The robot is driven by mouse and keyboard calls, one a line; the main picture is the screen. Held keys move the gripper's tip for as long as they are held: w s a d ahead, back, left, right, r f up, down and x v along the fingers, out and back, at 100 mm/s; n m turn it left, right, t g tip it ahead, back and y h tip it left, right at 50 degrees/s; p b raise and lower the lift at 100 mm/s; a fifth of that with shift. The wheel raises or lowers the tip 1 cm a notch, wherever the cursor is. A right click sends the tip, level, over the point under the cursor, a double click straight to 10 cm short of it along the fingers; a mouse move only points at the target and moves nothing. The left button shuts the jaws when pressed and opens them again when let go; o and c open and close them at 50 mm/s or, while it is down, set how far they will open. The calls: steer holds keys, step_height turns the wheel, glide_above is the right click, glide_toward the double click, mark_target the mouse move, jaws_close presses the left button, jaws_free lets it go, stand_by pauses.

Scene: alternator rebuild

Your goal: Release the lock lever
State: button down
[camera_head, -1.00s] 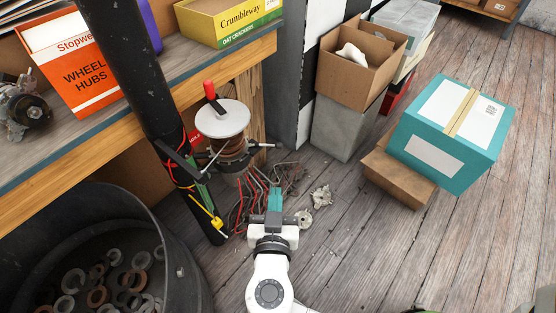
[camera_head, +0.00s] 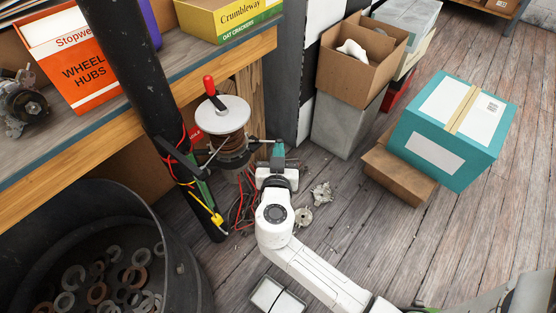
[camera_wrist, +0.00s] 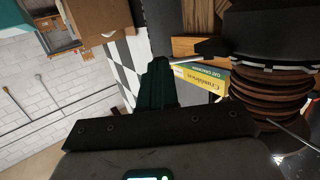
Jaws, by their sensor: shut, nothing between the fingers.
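A reel (camera_head: 226,130) with a white disc on top, a red upright handle and brown coils is mounted beside the black post. A thin metal lever (camera_head: 260,141), which looks like the lock lever, sticks out from the reel's right side. My gripper (camera_head: 278,152) is shut and empty, its teal fingers close to the lever's outer end. In the wrist view the fingers (camera_wrist: 158,78) point at the lever's rod and black part (camera_wrist: 208,49), with the reel's coils (camera_wrist: 268,90) to the right. I cannot tell whether fingers and lever touch.
The black post (camera_head: 150,100) and wooden bench (camera_head: 185,85) stand left of the reel. A dark bin (camera_head: 190,270) of rings is at lower left. Loose wires (camera_head: 243,205) and small metal parts (camera_head: 320,193) lie on the floor. A teal box (camera_head: 452,130) stands at right.

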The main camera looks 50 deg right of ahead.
steer(key=shift+d+f+n+t+y+b, duration=0.1)
steer(key=shift+d+n+t+y+b, duration=0.15)
steer(key=shift+n+t+y+b, duration=0.05)
stand_by(0.4)
steer(key=d+n+t+y, duration=0.1)
steer(key=y, duration=0.1)
steer(key=w+d+n+t+y, duration=0.1)
steer(key=n+t+y, duration=0.1)
steer(key=d+n+t+y+p, duration=0.1)
steer(key=n, duration=0.1)
steer(key=shift+w+d+y, duration=0.15)
steer(key=shift+y, duration=0.25)
